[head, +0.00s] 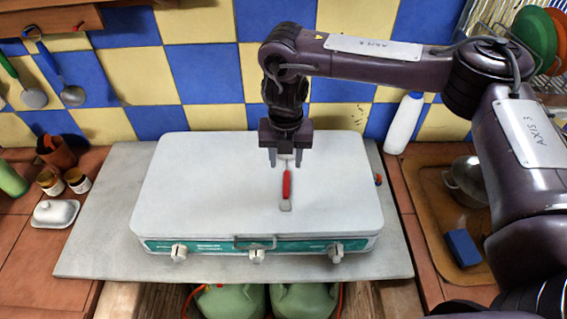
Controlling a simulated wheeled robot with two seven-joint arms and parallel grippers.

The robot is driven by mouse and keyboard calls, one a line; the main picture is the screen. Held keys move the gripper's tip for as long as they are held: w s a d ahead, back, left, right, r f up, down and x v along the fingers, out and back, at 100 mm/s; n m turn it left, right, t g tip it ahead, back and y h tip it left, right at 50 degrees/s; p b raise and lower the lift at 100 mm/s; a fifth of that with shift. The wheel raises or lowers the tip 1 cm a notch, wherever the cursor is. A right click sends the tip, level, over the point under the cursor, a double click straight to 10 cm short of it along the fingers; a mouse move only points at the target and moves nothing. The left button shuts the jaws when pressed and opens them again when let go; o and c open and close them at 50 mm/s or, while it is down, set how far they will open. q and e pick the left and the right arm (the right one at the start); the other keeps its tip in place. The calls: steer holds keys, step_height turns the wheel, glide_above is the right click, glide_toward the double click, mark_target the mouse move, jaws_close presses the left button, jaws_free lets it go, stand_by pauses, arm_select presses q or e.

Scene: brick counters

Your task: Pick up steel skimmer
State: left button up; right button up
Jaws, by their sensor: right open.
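A utensil with a red handle (287,184) lies on the closed white lid (200,190) of the stove. Its near end is small and grey, and its far end runs up under my right gripper, where it is partly hidden. I cannot tell whether it is the steel skimmer. My right gripper (285,162) is open and points down over the far end of this utensil, with one finger on each side of it. Two utensils with round grey heads hang on the wall at left, one with a green handle (10,68) and one with a blue handle (47,57).
Jars (77,180), a brown pot (56,152) and a white butter dish (55,213) stand left of the stove. A white bottle (404,123), a metal pot (467,180) and a blue sponge (463,247) are at right. Most of the lid is clear.

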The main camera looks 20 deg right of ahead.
mark_target(286, 180)
steer(key=shift+s+f, duration=0.25)
steer(key=shift+f, duration=0.35)
steer(key=shift+s+f, duration=0.25)
steer(key=shift+f, duration=0.3)
step_height(286, 180, down, 2)
steer(key=shift+w+f+p, duration=0.15)
steer(key=shift+p, duration=0.35)
steer(key=shift+w+f, duration=0.1)
steer(key=shift+f, duration=0.85)
steer(key=c, duration=0.4)
arm_select(q)
steer(key=s, duration=0.3)
steer(key=shift+r, duration=0.3)
arm_select(e)
jaws_close()
